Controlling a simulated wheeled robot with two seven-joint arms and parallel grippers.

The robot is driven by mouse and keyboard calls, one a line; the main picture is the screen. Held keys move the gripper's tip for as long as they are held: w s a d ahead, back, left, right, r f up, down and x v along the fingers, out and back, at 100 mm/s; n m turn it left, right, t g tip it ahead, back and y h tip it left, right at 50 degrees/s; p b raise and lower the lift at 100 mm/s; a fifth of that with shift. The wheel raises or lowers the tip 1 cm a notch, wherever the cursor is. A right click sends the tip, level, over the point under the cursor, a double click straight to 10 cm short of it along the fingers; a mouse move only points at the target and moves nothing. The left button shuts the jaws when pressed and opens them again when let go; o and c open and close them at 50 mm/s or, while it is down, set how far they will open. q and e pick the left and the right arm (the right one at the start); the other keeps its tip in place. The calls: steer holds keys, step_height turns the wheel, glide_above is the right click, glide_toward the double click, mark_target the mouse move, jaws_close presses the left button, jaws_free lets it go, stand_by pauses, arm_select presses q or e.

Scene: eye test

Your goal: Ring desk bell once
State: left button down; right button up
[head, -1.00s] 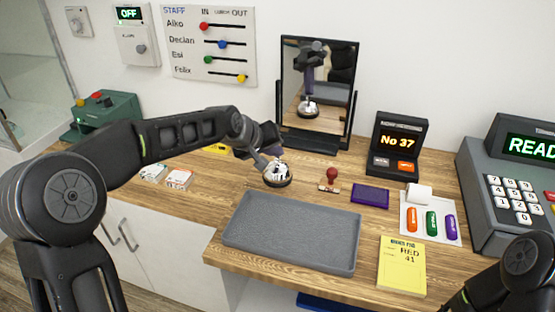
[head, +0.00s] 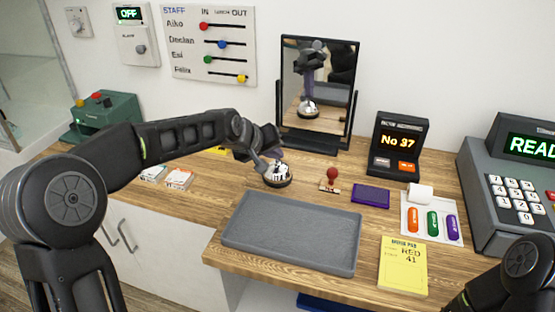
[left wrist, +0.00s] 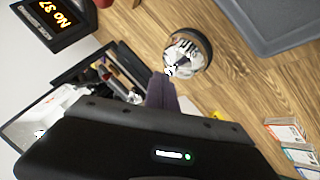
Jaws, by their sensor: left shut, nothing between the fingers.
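The desk bell (head: 278,177), a shiny silver dome on a dark round base, stands upright on the wooden counter, behind the grey tray. It also shows in the left wrist view (left wrist: 190,50), just beyond my fingertips. My left gripper (head: 270,157) is shut and empty, with its purple-grey fingers close above the dome; they also show in the left wrist view (left wrist: 162,88). I cannot tell whether the fingertips touch the bell. My right arm shows at the lower right in the head view, but its gripper is out of view.
A grey tray (head: 290,232) lies in front of the bell. A mirror (head: 317,90) stands behind it, reflecting bell and gripper. A red-handled stamp (head: 332,177) and purple ink pad (head: 371,196) lie to the right. A number display (head: 398,142) stands further back.

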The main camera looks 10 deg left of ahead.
arm_select(q)
steer(key=shift+r, duration=0.1)
steer(key=shift+r+p, duration=0.55)
steer(key=shift+r, duration=0.2)
steer(key=shift+r, duration=0.15)
step_height(320, 180, up, 5)
steer(key=p, duration=0.3)
stand_by(0.8)
